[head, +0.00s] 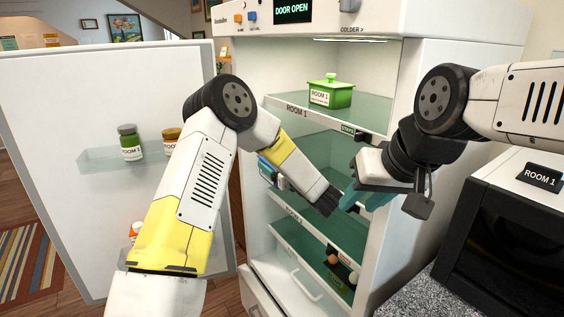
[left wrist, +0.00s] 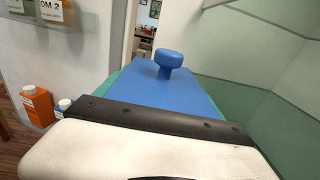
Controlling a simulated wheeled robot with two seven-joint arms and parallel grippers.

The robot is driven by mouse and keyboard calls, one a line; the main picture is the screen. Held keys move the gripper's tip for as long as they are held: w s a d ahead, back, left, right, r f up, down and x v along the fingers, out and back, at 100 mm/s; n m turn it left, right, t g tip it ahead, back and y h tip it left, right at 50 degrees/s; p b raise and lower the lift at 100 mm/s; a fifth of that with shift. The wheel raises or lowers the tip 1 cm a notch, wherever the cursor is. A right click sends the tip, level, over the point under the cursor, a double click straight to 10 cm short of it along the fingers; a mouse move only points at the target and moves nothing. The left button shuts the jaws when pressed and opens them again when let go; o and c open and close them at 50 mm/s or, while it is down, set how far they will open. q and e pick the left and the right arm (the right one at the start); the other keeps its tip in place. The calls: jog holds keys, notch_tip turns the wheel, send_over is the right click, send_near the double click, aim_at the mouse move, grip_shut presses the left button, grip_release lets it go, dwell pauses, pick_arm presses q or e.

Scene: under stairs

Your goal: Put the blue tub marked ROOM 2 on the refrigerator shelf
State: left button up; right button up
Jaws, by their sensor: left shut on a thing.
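The blue tub (head: 269,170) shows in the head view as a small blue patch beyond my left forearm, inside the open refrigerator. Its blue lid with a round knob (left wrist: 168,60) fills the middle of the left wrist view. My right gripper (head: 364,199) has teal fingers that look apart and empty, at the refrigerator's right front.
A green tub (head: 331,93) marked ROOM 1 stands on the upper glass shelf (head: 372,112). Eggs (head: 333,260) sit lower down. The open door (head: 40,110) at left holds jars (head: 130,142). A black-fronted appliance (head: 505,235) stands at right, close to my right arm.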

pick_arm(q)
jog(key=s+a+f+m+t+h, duration=0.1)
jog(key=s+a+f+m+h, duration=0.15)
jog(key=a+f, duration=0.4)
jog(key=s+a+f+m+t+h, duration=0.1)
jog(key=a+f+m+h, duration=0.1)
jog(key=a+f+h, duration=0.35)
jog(key=s+a+m+h, duration=0.1)
jog(key=s+m, duration=0.1)
jog(key=s, duration=0.3)
jog(key=shift+s+a+f+t+h, duration=0.3)
jog(key=shift+s+a, duration=0.05)
jog(key=shift+s, duration=0.05)
